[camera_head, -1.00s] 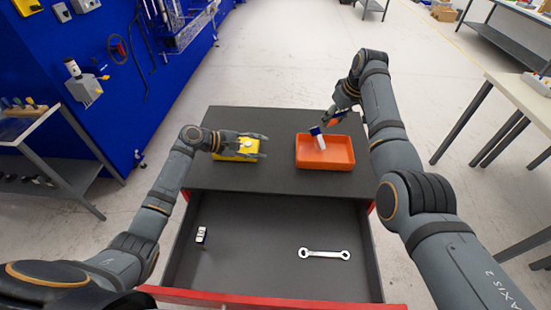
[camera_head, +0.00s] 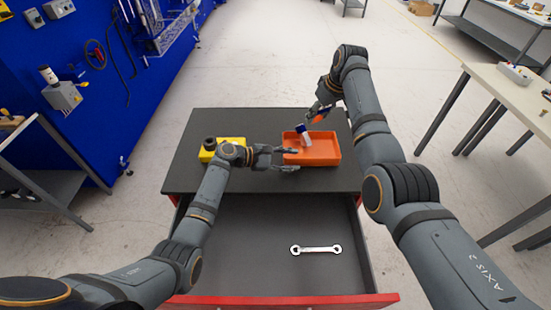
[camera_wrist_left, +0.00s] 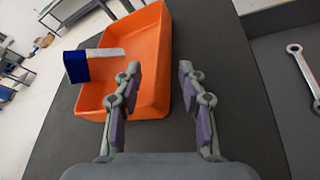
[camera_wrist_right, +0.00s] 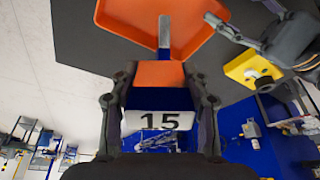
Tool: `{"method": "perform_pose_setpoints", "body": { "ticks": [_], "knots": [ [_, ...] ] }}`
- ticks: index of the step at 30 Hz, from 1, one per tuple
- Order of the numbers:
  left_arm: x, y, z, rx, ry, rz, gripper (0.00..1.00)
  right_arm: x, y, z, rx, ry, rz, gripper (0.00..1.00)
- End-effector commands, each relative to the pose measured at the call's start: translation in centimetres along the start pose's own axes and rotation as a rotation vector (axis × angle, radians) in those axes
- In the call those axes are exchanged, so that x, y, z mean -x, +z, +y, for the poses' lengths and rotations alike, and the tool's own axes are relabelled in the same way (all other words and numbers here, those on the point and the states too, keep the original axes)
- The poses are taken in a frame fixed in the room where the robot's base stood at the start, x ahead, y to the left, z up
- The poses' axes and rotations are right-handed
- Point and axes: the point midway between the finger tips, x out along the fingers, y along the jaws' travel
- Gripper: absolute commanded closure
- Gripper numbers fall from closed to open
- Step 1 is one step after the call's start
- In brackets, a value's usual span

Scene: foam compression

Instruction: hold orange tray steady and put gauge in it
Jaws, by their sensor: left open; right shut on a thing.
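The orange tray (camera_head: 330,160) lies on the right part of the dark cabinet top. My right gripper (camera_head: 319,114) is shut on the gauge (camera_head: 304,131), which has a blue part, an orange part, a pale bar and a label reading 15 (camera_wrist_right: 160,122). The gauge slants down, its pale end over the tray's inside; I cannot tell whether it touches the floor. My left gripper (camera_head: 288,159) is open at the tray's left end. In the left wrist view, one finger overlaps the tray (camera_wrist_left: 150,85) and the other is over the dark top.
A yellow block with a dark round part (camera_head: 209,148) lies left of the tray, partly behind my left arm. The open drawer (camera_head: 250,270) in front holds a wrench (camera_head: 316,249). The back of the cabinet top is clear.

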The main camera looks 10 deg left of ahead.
Motion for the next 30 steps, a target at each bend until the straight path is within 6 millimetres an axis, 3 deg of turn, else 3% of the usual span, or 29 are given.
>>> {"method": "perform_pose_setpoints", "body": {
  "ticks": [6,14,24,30],
  "knots": [
    [-1.9,0.0,0.0,-0.001,0.000,0.001,0.59,0.1,-0.1,0.0,0.000,0.001,0.002,1.00],
    [-2.1,0.0,0.0,-0.002,0.000,0.001,0.59,0.1,-0.1,0.0,0.000,0.001,0.002,1.00],
    [-2.1,0.0,0.0,-0.002,0.000,0.002,1.00,0.1,-0.1,0.0,0.000,0.001,0.002,1.00],
    [-2.1,0.0,0.0,-0.002,0.000,0.002,1.00,0.1,-0.1,0.0,0.000,0.001,0.002,1.00]
  ]
}}
